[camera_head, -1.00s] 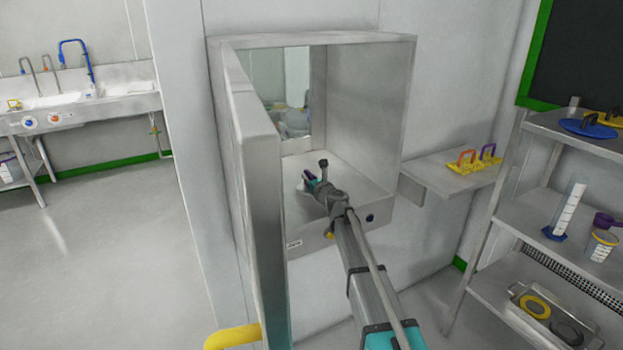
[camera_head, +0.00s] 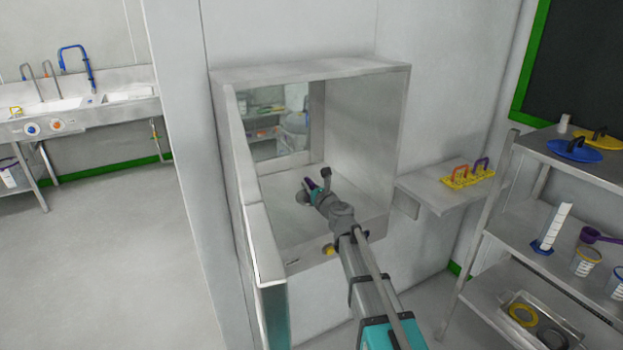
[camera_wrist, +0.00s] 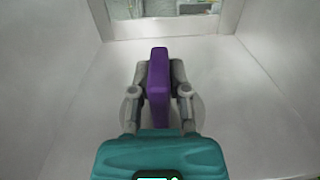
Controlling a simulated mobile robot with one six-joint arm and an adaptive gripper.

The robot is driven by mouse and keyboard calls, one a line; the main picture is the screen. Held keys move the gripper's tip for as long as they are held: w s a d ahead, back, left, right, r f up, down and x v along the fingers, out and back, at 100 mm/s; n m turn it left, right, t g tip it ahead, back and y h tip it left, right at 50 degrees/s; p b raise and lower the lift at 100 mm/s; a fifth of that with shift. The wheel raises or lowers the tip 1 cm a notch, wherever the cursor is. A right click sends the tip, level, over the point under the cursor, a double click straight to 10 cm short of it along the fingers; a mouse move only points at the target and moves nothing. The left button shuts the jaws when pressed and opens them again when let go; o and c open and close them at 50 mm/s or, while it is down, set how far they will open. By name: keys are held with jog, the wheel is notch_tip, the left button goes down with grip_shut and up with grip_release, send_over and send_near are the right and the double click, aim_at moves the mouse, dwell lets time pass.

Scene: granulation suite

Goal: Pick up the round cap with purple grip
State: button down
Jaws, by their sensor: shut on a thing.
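The round cap is a pale disc (camera_head: 302,197) with an upright purple grip (camera_wrist: 158,85). It is inside the open steel hatch box, near the middle of its floor. My gripper (camera_head: 313,188) reaches in through the front opening. In the wrist view my gripper (camera_wrist: 158,94) has one finger on each side of the purple grip and is shut on it. The pale disc shows only faintly behind the fingers, mostly hidden. I cannot tell whether the disc touches the floor.
The hatch box (camera_head: 360,125) has close side walls, a window at its back and an open door (camera_head: 250,220) on the left. A small shelf (camera_head: 425,190) on the right holds a yellow rack (camera_head: 468,177) with handled pieces. A steel shelving unit (camera_head: 480,235) stands at the far right.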

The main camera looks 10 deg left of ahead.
jog(key=shift+s+d+r+p, duration=0.15)
jog(key=shift+s+r+p, duration=0.15)
jog(key=shift+s, duration=0.45)
jog(key=shift+s+d+r+p, duration=0.1)
jog(key=shift+s+r+p, duration=0.2)
jog(key=shift+s, duration=0.4)
jog(key=shift+s+d+r+p, duration=0.15)
jog(key=shift+s+r, duration=0.2)
jog(key=shift+s, duration=0.4)
jog(key=shift+s, duration=0.15)
